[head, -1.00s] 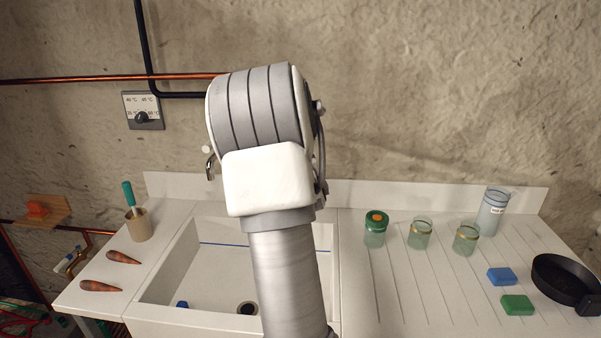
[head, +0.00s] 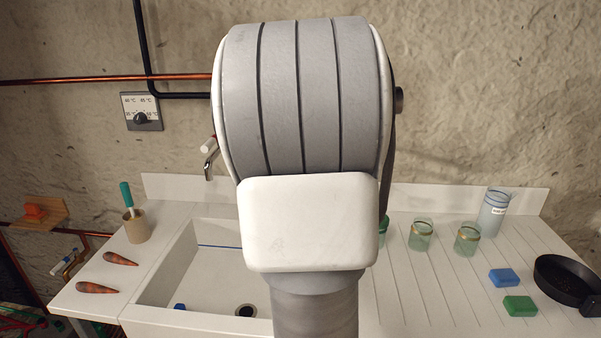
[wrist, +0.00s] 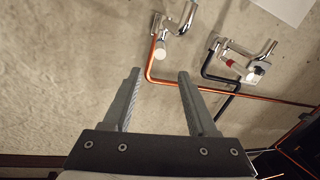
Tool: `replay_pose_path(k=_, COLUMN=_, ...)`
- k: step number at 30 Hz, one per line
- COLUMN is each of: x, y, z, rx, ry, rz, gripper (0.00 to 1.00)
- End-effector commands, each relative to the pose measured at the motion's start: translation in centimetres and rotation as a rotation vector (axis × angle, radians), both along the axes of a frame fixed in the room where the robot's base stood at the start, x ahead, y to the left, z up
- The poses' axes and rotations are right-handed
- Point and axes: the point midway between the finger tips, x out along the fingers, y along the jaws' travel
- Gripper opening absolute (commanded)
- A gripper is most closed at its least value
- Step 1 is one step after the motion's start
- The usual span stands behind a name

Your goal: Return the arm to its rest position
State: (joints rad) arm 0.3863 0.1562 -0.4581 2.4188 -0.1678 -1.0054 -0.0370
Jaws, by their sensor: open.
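My arm stands upright in the middle of the head view, its large grey-banded joint and white housing close to the camera. My gripper (wrist: 158,80) shows in the wrist view with its two grey fingers spread apart and nothing between them. It points toward the bare wall, with copper and black pipes and chrome fittings beyond the fingertips. In the head view the gripper itself is not visible. The arm hides part of the sink (head: 210,262) and most of the green-lidded jar (head: 383,230).
Two open glass jars (head: 421,235) (head: 467,238), a labelled container (head: 493,213), a blue block (head: 503,278), a green block (head: 520,306) and a black pan (head: 570,281) stand on the right drainboard. Two carrot-shaped items (head: 120,258) (head: 97,287) and a cup (head: 137,226) are on the left.

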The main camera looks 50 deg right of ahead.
Motion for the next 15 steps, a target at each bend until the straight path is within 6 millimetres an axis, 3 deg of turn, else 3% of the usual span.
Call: replay_pose_path(k=15, x=0.39, y=0.66, z=0.11, rx=0.021, ry=0.008, rz=0.010, gripper=0.58)
